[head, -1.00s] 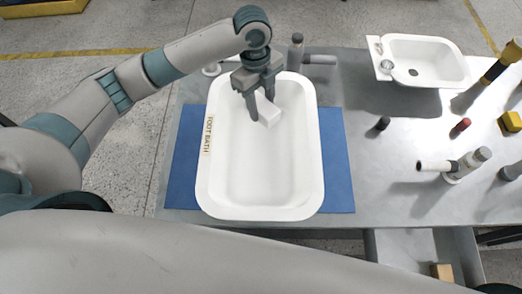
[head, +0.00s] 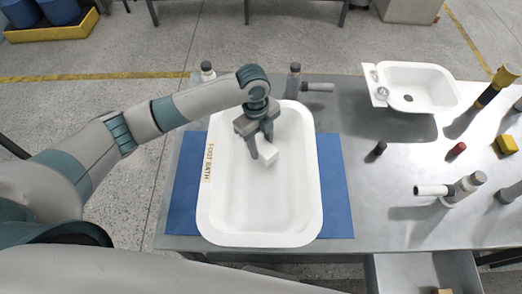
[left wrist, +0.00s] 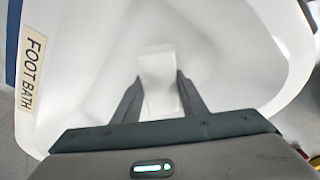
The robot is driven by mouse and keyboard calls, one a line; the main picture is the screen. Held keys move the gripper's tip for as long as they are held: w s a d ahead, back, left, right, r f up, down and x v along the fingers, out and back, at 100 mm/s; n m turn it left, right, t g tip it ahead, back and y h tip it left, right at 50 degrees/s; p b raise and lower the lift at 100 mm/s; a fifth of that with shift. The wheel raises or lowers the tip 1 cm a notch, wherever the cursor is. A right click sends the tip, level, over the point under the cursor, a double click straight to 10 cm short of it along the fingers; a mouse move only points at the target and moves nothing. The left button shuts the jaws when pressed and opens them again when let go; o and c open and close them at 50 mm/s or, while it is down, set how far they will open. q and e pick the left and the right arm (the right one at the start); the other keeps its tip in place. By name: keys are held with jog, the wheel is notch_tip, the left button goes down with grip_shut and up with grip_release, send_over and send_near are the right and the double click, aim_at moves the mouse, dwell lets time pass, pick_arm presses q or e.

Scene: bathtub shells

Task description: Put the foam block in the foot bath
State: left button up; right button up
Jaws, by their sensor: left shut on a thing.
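The foot bath (head: 262,215) is a white tub with a "FOOT BATH" label on its left rim, and it stands on a blue mat. My left gripper (head: 262,147) is over the upper part of the tub. It is shut on the white foam block (head: 266,155). The block (left wrist: 157,72) shows between the two fingers in the left wrist view, with the tub's white interior around it. I cannot tell whether the block touches the tub floor. My right gripper is not in view.
A small white basin (head: 425,84) stands at the back right of the grey table. A dark bottle (head: 380,148), a red-topped piece (head: 456,150), a yellow block (head: 506,144) and grey fittings (head: 466,187) stand on the right. An open drawer (head: 410,272) is below the front edge.

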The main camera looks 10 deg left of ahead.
aim_at(261, 152)
pick_arm(q)
jog(key=shift+f, duration=0.1)
notch_tip(261, 152, down, 2)
jog(key=shift+f+p, duration=0.25)
jog(key=shift+p, duration=0.3)
jog(key=shift+f, duration=0.5)
jog(key=shift+f, duration=0.15)
jog(key=o, duration=1)
